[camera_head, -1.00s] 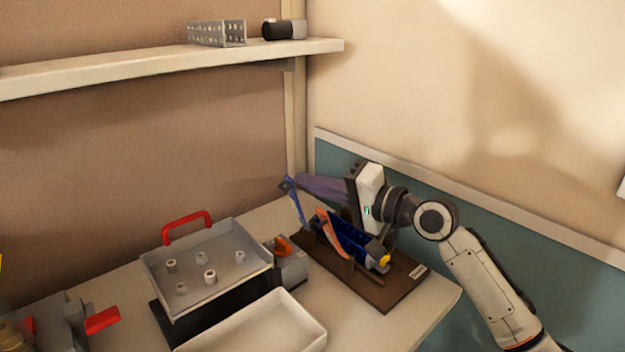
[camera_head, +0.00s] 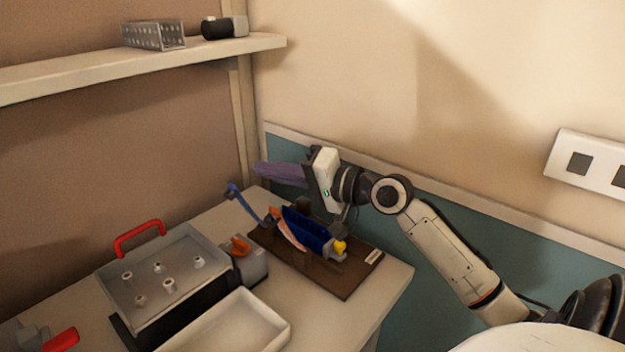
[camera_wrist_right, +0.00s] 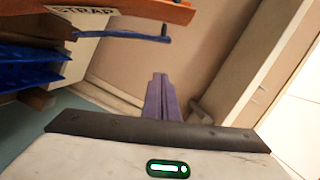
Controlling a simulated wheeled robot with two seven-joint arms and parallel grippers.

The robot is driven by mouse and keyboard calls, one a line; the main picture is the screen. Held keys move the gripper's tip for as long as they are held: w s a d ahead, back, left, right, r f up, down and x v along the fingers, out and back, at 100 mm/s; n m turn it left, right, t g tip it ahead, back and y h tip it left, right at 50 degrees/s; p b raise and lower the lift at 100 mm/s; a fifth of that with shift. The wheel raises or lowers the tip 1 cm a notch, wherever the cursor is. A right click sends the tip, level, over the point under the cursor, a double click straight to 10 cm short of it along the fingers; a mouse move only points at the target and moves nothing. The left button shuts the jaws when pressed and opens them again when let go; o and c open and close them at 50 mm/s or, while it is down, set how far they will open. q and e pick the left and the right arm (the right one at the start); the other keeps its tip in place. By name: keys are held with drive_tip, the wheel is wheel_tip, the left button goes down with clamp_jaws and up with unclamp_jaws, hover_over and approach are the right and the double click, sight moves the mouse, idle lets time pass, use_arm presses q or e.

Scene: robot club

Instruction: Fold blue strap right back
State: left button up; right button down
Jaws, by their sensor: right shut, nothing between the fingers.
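The blue strap (camera_head: 246,207) is a thin bar with a knobbed end, leaning up and left from the far-left part of the brown board (camera_head: 345,287). It shows as a thin dark blue bar in the right wrist view (camera_wrist_right: 120,34). An orange strap (camera_head: 289,231) stands beside it, and a blue body (camera_head: 310,226) with a yellow end lies on the board. My right gripper (camera_head: 258,169) has long purple fingers, shut and empty, above and right of the strap's knobbed end, seemingly apart from it. The fingers also show in the right wrist view (camera_wrist_right: 160,76). My left gripper is out of view.
A grey tray (camera_head: 212,262) with several pegs and a red handle (camera_head: 139,238) stands left of the board. A white bin (camera_head: 283,329) is in front. A shelf (camera_head: 90,72) runs along the back wall. The side wall rises close behind my right arm.

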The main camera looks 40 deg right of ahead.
drive_tip(key=f+b+v, duration=0.1)
drive_tip(key=v, duration=0.8)
drive_tip(key=shift+s+r+b, duration=0.4)
drive_tip(key=shift+r, duration=0.15)
drive_tip(key=shift+a, duration=0.1)
